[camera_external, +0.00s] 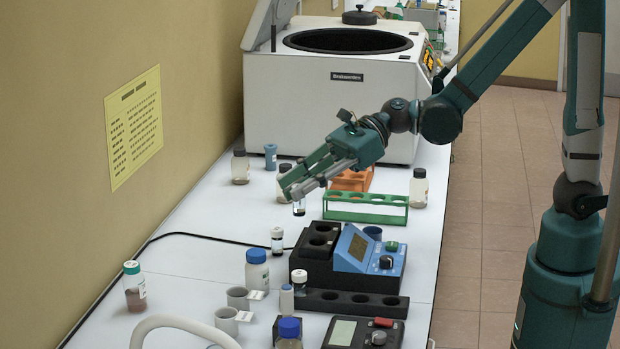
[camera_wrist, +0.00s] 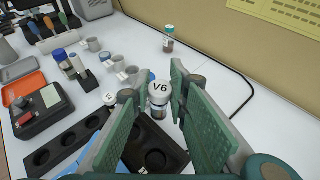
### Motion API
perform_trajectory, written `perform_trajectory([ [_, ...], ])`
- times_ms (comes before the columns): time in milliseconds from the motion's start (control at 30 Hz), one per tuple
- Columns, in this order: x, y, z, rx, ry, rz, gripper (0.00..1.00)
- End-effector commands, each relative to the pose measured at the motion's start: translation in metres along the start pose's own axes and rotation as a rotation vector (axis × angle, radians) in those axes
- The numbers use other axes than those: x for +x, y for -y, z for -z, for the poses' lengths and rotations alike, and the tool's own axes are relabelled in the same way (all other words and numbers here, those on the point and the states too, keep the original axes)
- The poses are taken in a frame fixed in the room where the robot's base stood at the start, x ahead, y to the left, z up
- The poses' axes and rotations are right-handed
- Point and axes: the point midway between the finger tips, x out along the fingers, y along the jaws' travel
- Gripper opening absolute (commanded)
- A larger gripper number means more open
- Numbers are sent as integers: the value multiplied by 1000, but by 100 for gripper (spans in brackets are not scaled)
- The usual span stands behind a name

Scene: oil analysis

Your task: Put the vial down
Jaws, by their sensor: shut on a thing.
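The vial (camera_external: 299,208) is a small clear vessel with dark contents, hanging upright below my gripper (camera_external: 292,192) in the external view. In the wrist view its white cap marked V6 (camera_wrist: 159,92) sits between the green fingers of my gripper (camera_wrist: 153,88). My gripper is shut on it, and the fingers hide part of its upper end in the external view. The vial appears to be above the white bench, left of the green rack (camera_external: 365,216); its exact height is hard to tell.
A black block with wells (camera_external: 316,243) and a blue instrument (camera_external: 368,255) stand in front. Another white-capped vial (camera_external: 277,241) and a blue-capped bottle (camera_external: 257,270) stand left of them. A centrifuge (camera_external: 330,110) stands behind. A black cable (camera_external: 190,235) crosses the clear bench at left.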

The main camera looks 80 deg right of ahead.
Motion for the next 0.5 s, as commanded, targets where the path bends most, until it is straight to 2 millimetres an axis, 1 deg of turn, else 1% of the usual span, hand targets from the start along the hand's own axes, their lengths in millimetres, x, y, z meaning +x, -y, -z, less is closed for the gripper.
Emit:
perform_trajectory([
  [33,-6,10,3,4,0,12,4],
  [100,-14,21,7,8,0,22,4],
  [500,-60,81,27,34,0,84,4],
])
